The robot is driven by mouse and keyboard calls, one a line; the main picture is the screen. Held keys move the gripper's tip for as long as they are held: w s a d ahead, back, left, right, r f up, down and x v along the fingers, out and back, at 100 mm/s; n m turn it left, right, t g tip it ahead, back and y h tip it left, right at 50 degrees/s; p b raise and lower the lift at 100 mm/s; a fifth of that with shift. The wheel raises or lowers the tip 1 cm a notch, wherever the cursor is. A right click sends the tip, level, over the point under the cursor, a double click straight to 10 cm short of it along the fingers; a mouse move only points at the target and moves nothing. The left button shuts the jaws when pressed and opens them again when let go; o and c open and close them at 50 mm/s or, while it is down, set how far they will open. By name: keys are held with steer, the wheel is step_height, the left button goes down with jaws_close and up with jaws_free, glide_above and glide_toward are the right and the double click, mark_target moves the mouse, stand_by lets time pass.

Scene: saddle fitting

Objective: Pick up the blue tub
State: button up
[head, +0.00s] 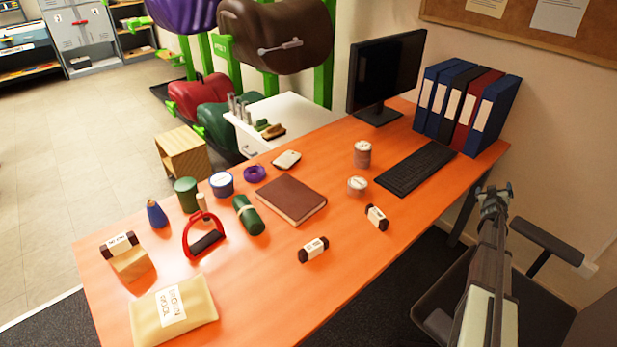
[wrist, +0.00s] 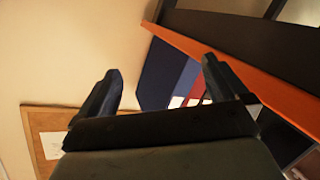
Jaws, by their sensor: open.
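The blue tub (head: 222,184) is a short round container with a pale lid. It stands upright on the orange desk, left of the middle, between a dark green tin (head: 187,194) and a purple ring-shaped item (head: 255,173). My gripper (head: 495,190) is over the right side of the head view, beyond the desk's right edge and far from the tub. In the wrist view my gripper (wrist: 162,82) has its two fingers spread with nothing held between them. The tub does not show in the wrist view.
On the orange desk (head: 345,255) lie a brown book (head: 292,201), a green roll (head: 248,214), a red stirrup (head: 204,232) and a blue cone-shaped item (head: 156,213). A monitor (head: 385,72), keyboard (head: 416,168) and binders (head: 462,105) stand at the back right. A chair (head: 545,240) is below my arm.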

steer(key=w+a+r, duration=0.5)
steer(key=w+r, duration=0.2)
steer(key=r, duration=0.1)
steer(key=w+a+r+y, duration=0.15)
steer(key=w+a, duration=0.25)
steer(key=a, duration=0.4)
steer(key=w+a+r+n+g, duration=0.1)
steer(key=w+a+r, duration=0.15)
steer(key=a, duration=0.45)
steer(key=w+a+r+y, duration=0.15)
steer(key=w+a, duration=0.25)
steer(key=a, duration=0.4)
steer(key=a+n+g+y, duration=0.2)
steer(key=a+n+g, duration=0.15)
steer(key=a, duration=2.65)
steer(key=n+g+y, duration=0.3)
steer(key=n+g, duration=0.3)
steer(key=g, duration=0.3)
glide_toward(221, 179)
steer(key=shift+t, duration=0.25)
steer(key=f, duration=0.6)
steer(key=a+f, duration=0.1)
steer(key=f, duration=0.2)
steer(key=shift+w+f, duration=0.1)
steer(key=shift+w, duration=0.1)
steer(key=c, duration=0.8)
